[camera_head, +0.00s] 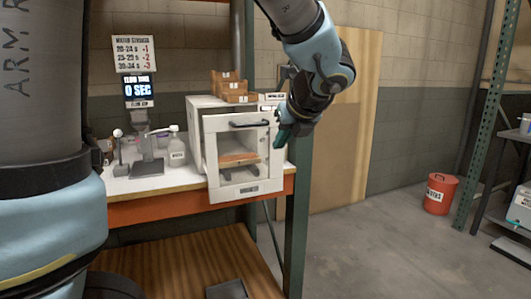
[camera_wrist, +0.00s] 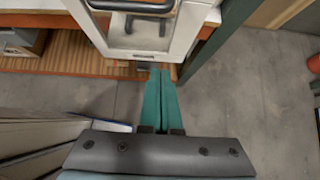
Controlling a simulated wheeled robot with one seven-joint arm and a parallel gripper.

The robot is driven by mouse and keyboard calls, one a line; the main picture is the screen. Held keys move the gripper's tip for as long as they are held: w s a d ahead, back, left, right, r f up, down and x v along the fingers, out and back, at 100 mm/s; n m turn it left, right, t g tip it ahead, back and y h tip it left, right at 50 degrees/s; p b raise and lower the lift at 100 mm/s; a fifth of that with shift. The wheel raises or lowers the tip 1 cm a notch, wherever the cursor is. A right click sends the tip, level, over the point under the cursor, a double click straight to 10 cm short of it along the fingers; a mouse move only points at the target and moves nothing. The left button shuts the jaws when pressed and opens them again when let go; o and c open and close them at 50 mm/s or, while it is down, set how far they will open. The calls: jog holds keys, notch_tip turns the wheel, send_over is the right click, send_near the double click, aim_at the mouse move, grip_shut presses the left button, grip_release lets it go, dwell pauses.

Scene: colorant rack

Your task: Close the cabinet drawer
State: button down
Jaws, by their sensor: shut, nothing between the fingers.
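The white cabinet (camera_head: 196,128) stands on the workbench in the head view. Its white front (camera_head: 232,193), with a dark bar handle (camera_head: 250,123) and a framed opening, juts toward me and overhangs the bench's front edge, so the drawer looks pulled out. A wooden piece (camera_head: 238,158) shows through the opening. My gripper (camera_head: 283,136) is at the right edge of the front, its teal fingers together and empty. In the wrist view, my gripper (camera_wrist: 160,74) points at the lower edge of the white front (camera_wrist: 172,50). I cannot tell whether it touches.
Wooden boxes (camera_head: 233,88) sit on the cabinet. A white bottle (camera_head: 177,152) and a scale-like stand (camera_head: 146,160) are on the bench to its left. A green post (camera_head: 298,220) stands at the bench's right. A red bin (camera_head: 440,194) is farther right, with clear floor between.

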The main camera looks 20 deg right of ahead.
aim_at(237, 147)
jog(key=shift+w+a+f+p, duration=0.25)
jog(key=shift+w+f, duration=0.7)
jog(key=shift+w, duration=0.6)
jog(key=shift+w+a+f+p, duration=0.2)
jog(key=shift+w+f, duration=0.7)
jog(key=shift+w, duration=0.7)
jog(key=shift+w+a+f+p, duration=0.25)
jog(key=shift+w+f, duration=0.7)
jog(key=shift+w, duration=0.6)
